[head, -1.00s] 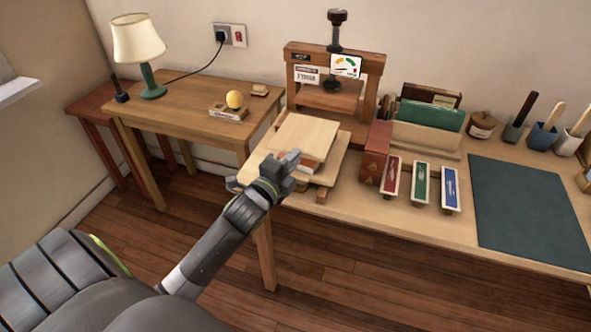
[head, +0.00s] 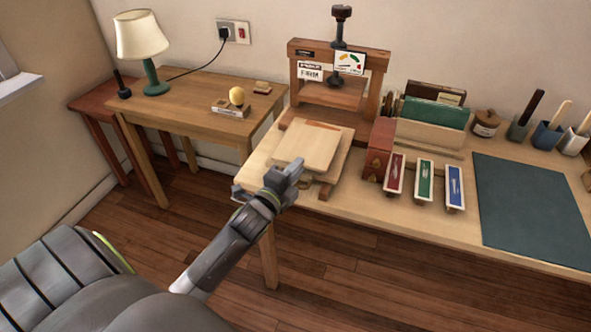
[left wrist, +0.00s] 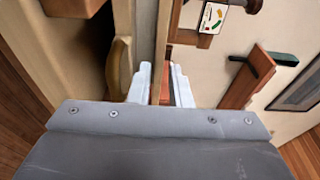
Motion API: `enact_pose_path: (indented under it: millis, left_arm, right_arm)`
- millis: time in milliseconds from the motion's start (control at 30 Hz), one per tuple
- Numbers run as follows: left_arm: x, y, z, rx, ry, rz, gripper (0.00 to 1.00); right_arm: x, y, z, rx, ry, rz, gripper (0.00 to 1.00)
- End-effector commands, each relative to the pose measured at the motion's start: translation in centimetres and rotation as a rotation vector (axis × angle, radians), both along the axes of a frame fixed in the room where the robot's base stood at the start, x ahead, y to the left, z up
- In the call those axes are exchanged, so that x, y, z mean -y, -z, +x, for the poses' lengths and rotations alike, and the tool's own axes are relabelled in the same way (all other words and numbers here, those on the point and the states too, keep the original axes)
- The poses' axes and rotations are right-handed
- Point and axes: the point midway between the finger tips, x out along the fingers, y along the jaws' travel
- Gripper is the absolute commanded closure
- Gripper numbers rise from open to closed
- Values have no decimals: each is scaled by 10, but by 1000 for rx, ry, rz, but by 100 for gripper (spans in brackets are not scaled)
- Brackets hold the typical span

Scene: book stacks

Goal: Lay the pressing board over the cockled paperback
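The pressing board (head: 306,149) is a pale wooden panel lying low over the stack at the left end of the bench. An orange-red strip, likely the paperback's cover (head: 322,126), shows past its far edge; the rest is hidden. I cannot tell whether the board rests fully on it. My left gripper (head: 297,170) is at the board's near edge. In the left wrist view its fingers (left wrist: 160,85) are close together, with a narrow wooden edge and something reddish between them. My right gripper is out of view.
A wooden press (head: 335,75) stands behind the stack. A red box (head: 378,150) and three coloured labelled blocks (head: 424,180) stand to the right, then a dark mat (head: 530,205). A side table (head: 180,105) with a lamp (head: 141,40) is at left.

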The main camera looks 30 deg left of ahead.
Motion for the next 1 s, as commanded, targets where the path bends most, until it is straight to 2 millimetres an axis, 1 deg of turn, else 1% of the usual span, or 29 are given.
enact_pose_path:
  millis: [67, 167, 267, 500, 700, 833, 1000]
  left_arm:
    - [0, -1, -1, 0, 0, 0, 82]
    - [0, 0, -8, 0, 0, 1, 82]
    - [1, 0, -22, -1, 0, 1, 82]
    - [2, 1, -69, -2, -1, 1, 82]
    - [4, 1, -101, -2, -1, 1, 82]
    - [4, 1, -114, 0, -1, 1, 82]
    - [5, 0, -120, 1, 0, 0, 82]
  right_arm:
    - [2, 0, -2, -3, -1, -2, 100]
    - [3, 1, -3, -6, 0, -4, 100]
    - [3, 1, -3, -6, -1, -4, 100]
    - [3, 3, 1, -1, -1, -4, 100]
    - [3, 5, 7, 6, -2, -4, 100]
    - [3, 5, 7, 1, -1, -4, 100]
    - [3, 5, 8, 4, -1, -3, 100]
